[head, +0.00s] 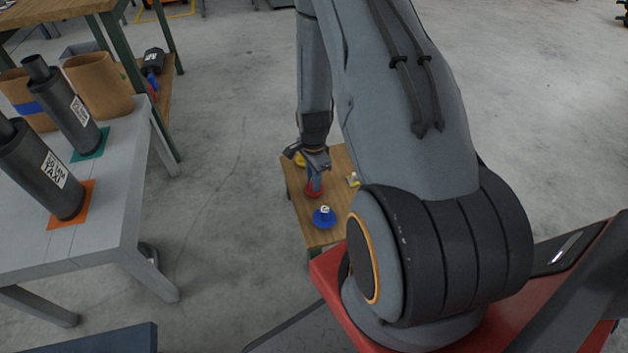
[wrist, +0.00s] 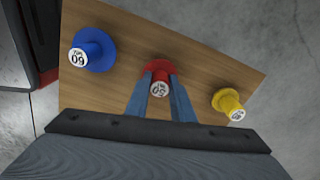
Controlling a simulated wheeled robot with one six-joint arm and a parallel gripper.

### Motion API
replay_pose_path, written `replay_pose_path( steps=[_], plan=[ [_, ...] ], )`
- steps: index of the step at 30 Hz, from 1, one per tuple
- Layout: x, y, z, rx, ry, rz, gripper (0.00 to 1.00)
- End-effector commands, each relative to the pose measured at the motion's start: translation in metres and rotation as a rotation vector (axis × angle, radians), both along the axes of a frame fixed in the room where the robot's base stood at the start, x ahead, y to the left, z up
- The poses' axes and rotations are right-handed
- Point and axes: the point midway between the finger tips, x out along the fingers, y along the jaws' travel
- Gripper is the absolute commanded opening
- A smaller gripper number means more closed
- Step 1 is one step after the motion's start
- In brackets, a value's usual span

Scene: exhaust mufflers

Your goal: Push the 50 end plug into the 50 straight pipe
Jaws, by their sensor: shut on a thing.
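The red end plug (wrist: 160,68) with a white label reading 50 is between my gripper's two blue-grey fingers in the wrist view. My gripper (wrist: 161,88) is shut on it. In the head view my gripper (head: 316,168) points down at the small wooden table, and the red plug (head: 314,190) shows just under it, seemingly at the tabletop. Two dark mufflers with pipe ends stand on the grey table at left: a near one (head: 35,170) on an orange mat and a farther one (head: 70,110) on a green mat. I cannot tell which pipe is the 50 straight pipe.
A blue plug (wrist: 92,50) labelled 60 and a yellow plug (wrist: 229,103) stand on the wooden table (wrist: 195,40), either side of the red one. A small pale and yellow item (head: 353,180) lies at its right edge. Brown cylinders (head: 100,85) stand behind the mufflers. Floor between tables is clear.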

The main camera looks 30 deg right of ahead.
Motion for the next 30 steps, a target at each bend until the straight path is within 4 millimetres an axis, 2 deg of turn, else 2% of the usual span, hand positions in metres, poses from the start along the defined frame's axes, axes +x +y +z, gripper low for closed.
replay_pose_path(
  steps=[6,7,10,23,30],
  plan=[
    [0.000,0.000,-0.005,0.000,0.001,0.000,0.00],
    [0.000,0.000,-0.004,0.000,0.001,0.000,0.25],
    [0.000,0.000,-0.004,0.000,0.001,0.000,0.40],
    [0.001,0.000,-0.005,0.000,0.000,0.000,0.40],
    [0.002,-0.001,0.041,0.000,-0.001,0.000,0.40]
  ],
)
